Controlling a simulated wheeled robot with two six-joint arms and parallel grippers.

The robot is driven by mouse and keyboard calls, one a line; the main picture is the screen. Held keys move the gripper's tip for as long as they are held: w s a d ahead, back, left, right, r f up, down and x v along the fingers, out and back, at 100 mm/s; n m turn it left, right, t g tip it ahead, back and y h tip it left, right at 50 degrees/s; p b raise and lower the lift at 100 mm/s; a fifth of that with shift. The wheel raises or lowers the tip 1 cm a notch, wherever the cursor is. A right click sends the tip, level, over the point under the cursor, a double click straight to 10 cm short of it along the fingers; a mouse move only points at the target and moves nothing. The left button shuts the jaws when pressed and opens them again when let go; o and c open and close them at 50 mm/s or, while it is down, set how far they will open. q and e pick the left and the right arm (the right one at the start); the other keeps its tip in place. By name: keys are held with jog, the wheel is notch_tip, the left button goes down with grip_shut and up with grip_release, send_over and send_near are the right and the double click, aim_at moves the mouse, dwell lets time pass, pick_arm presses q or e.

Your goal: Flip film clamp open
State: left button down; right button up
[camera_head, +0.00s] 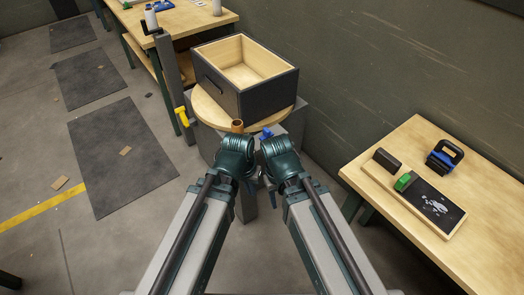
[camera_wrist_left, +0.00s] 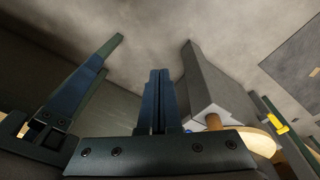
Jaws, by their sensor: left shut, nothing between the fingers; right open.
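No part is plainly marked as the film clamp. A yellow lever (camera_head: 182,116) sits on the grey post left of the round wooden turntable (camera_head: 207,108), and it shows in the left wrist view (camera_wrist_left: 278,126). A small blue part (camera_head: 266,134) is at the turntable's front edge; I cannot tell which of these is the clamp. My left gripper (camera_wrist_left: 157,78) is shut and empty, in front of the turntable and apart from the lever. My right gripper (camera_head: 275,147) is beside it, open; its fingers are mostly hidden in the head view.
A dark open-topped crate (camera_head: 250,100) stands on the turntable. A brown cylinder (camera_head: 237,126) is at the near edge. A wooden table (camera_head: 410,150) at right holds a board with a green-handled tool. A workbench (camera_head: 190,20) stands behind. Floor at left has dark mats (camera_head: 120,160).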

pick_arm(q)
jog(key=w+d+f+n+t+h+b, duration=0.35)
jog(key=w+f+b, duration=0.45)
jog(key=b, duration=0.5)
jog(key=w+d+f+n+t+h+b, duration=0.25)
jog(key=w+f+t+h+b, duration=0.35)
jog(key=f+b, duration=0.6)
jog(key=w+a+r+n+t+y+b, duration=0.6)
jog(key=w+a+n+t+y+b, duration=0.1)
jog(key=n, duration=0.6)
jog(key=shift+w+a+y+b, duration=0.2)
jog(key=shift+w+y+b, duration=0.25)
jog(key=shift+w, duration=0.2)
send_near(264, 132)
jog(key=w, duration=0.1)
jog(key=w+a, duration=0.1)
jog(key=w, duration=0.1)
jog(key=w+a, duration=0.1)
jog(key=shift+w+a+f, duration=0.1)
jog(key=shift+w+a, duration=0.05)
jog(key=shift+w, duration=0.15)
jog(key=shift+w+d, duration=0.25)
jog(key=shift+d, duration=0.35)
jog(key=shift+w+d, duration=0.3)
jog(key=shift+d, duration=0.3)
jog(key=shift+w+d, duration=0.15)
jog(key=shift+d, duration=0.15)
